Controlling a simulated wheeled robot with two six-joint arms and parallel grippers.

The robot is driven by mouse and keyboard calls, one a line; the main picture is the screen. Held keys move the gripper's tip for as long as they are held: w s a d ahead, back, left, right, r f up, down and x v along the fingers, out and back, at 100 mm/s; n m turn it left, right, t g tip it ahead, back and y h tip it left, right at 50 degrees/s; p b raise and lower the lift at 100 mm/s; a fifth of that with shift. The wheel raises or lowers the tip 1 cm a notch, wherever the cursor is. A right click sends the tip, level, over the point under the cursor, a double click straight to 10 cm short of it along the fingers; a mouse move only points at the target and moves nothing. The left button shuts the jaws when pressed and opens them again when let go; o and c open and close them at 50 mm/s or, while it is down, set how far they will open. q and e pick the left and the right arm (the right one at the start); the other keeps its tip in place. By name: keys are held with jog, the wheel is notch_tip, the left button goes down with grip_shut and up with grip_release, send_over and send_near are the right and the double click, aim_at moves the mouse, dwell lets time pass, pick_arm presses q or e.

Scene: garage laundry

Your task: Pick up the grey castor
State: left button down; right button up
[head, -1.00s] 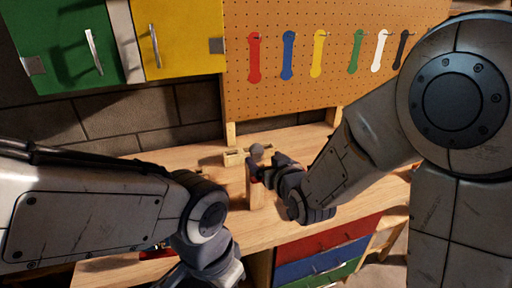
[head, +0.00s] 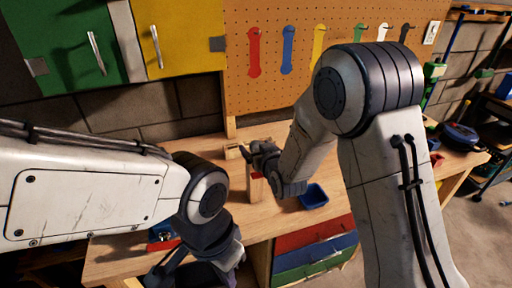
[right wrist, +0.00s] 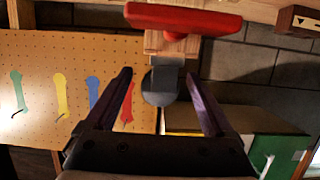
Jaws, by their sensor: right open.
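The grey castor (right wrist: 160,84) shows in the right wrist view between the two fingers of my right gripper (right wrist: 160,92). Gaps show on both sides of it, and the fingers are open. The castor is beside a wooden block (right wrist: 172,45) and a red bar (right wrist: 190,18). In the head view my right gripper (head: 261,152) is at the top of a wooden post (head: 255,188) on the bench and hides the castor. My left gripper (head: 197,268) is low at the bottom edge, and its jaws are too unclear to read.
The wooden workbench (head: 285,222) has a blue bin (head: 313,196) to the right of the post. Coloured drawers (head: 312,250) are below its front. A pegboard (head: 262,100) with several coloured tools rises behind. Green (head: 62,35) and yellow (head: 182,35) cabinet doors hang at upper left.

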jog(key=c, duration=1.3)
grip_shut()
jog(key=shift+r, duration=0.15)
